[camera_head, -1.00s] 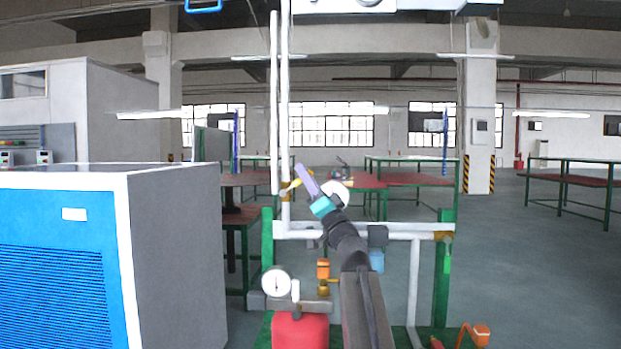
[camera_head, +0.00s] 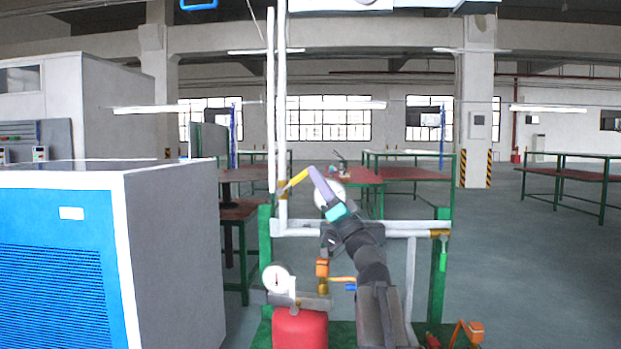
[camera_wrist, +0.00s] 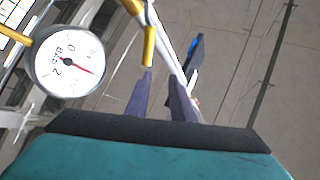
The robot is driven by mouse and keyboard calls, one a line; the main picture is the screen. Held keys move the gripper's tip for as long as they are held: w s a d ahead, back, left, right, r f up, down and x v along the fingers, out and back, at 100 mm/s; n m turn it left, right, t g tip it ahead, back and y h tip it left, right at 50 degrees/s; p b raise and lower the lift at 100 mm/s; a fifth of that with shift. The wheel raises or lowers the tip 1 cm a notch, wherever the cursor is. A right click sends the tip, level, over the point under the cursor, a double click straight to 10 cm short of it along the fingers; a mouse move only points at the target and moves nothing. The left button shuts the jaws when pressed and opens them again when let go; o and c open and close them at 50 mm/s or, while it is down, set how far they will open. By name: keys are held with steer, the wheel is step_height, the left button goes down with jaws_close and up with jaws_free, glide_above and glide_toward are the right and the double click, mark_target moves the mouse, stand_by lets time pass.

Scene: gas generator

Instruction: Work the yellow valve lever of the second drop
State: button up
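The yellow valve lever (camera_head: 297,181) sits low on a white vertical pipe (camera_head: 282,120) and slants up to the right. My gripper (camera_head: 314,172), with purple fingers, is at the lever's upper end. In the wrist view the lever (camera_wrist: 149,47) ends right by the left fingertip of my gripper (camera_wrist: 161,75). The two fingers stand apart, with a visible gap and nothing clearly clasped. Whether the left finger touches the lever I cannot tell. Which drop this lever belongs to is not marked.
A round white gauge (camera_wrist: 68,62) is close on the left in the wrist view. Below my arm are another gauge (camera_head: 276,279), a red tank (camera_head: 300,328) and an orange valve (camera_head: 322,268). A blue and grey cabinet (camera_head: 170,250) fills the left. Open floor lies right.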

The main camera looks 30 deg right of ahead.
steer(key=s+p, duration=0.1)
steer(key=s, duration=0.5)
steer(key=shift+d+f, duration=0.15)
steer(key=shift+d, duration=0.3)
steer(key=shift+c, duration=0.2)
